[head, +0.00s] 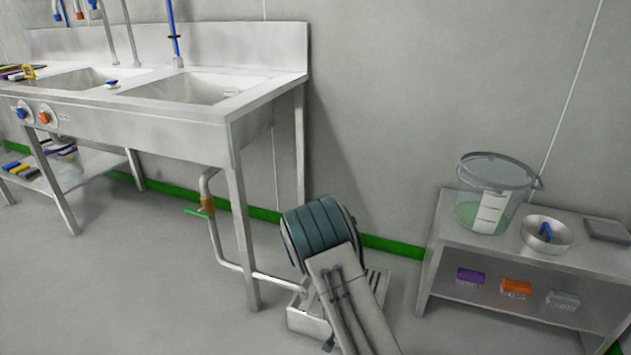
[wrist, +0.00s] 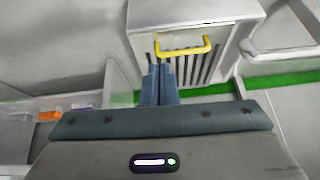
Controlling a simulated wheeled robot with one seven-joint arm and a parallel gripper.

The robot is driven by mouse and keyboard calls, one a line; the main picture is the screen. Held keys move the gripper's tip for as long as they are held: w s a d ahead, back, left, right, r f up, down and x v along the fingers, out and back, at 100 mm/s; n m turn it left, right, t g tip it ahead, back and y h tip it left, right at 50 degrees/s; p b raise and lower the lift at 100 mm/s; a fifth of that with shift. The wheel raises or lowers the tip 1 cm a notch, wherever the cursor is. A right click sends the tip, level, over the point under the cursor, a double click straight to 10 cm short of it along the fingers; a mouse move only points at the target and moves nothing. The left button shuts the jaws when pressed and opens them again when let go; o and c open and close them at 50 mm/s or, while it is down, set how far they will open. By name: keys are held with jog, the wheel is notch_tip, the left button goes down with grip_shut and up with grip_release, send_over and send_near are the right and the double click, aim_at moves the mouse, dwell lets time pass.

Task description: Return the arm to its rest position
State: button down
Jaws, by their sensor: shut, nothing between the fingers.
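My gripper (wrist: 159,68) shows in the wrist view. Its two blue fingers lie close together, shut and empty. They point toward a pale box with dark slots and a yellow handle (wrist: 183,49); I cannot tell whether they touch it. The teal bar across the lower wrist view is part of my gripper. In the head view, part of my arm shows at the lower middle, but I cannot make out the fingers there.
A steel sink unit (head: 170,122) stands at left, with a bent drain pipe (head: 214,235) and green-handled valve. A low bench (head: 440,240) at right bears a clear bucket (head: 492,200) and steel bowl (head: 546,234). Small coloured blocks lie on its shelf. Open floor is at lower left.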

jog(key=s+d+r+g+y+p, duration=0.1)
jog(key=s+r+p, duration=0.3)
jog(key=r, duration=0.9)
jog(key=s+r+n+p, duration=0.1)
jog(key=r+p, duration=0.5)
jog(key=r, duration=0.7)
jog(key=s+d+r+g+y+p, duration=0.1)
jog(key=s+r+p, duration=0.3)
jog(key=r, duration=0.9)
jog(key=s+d+r+n+p, duration=0.1)
jog(key=s+d+r+p, duration=0.1)
jog(key=s+r+p, duration=0.6)
jog(key=s+d+r+n+p, duration=0.2)
jog(key=s+r+p, duration=0.6)
jog(key=r, duration=1.2)
jog(key=shift+s+r+n, duration=0.3)
jog(key=shift+s, duration=0.8)
